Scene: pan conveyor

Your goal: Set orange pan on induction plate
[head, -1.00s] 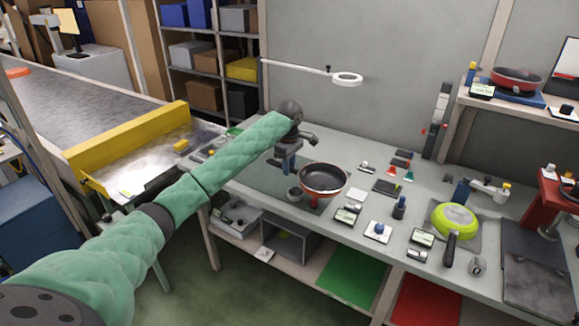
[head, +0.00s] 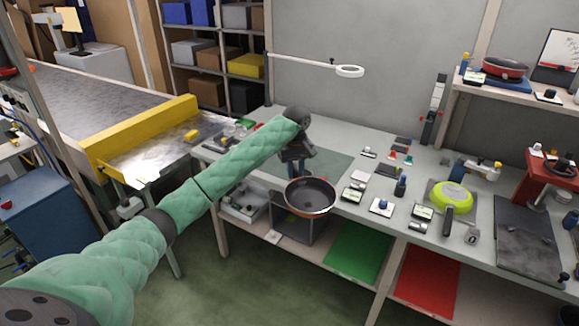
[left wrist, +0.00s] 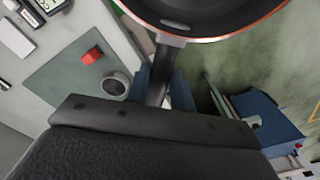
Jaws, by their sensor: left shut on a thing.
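The orange pan (head: 310,196), dark inside with an orange rim, hangs roughly level in front of the workbench's front edge. My left gripper (head: 296,170) is shut on its dark handle. In the left wrist view the pan (left wrist: 205,22) is at the top and its handle passes between the blue fingers of the gripper (left wrist: 160,88). A flat dark plate (head: 528,228) lies at the bench's right end; I cannot tell for certain that it is the induction plate. My right gripper is not in view.
A green pan (head: 452,196) lies upside down on the bench, with small devices (head: 382,206) left of it. A red stand (head: 550,167) rises behind the dark plate. A ring lamp (head: 349,71) overhangs the bench. A conveyor (head: 90,100) is at left.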

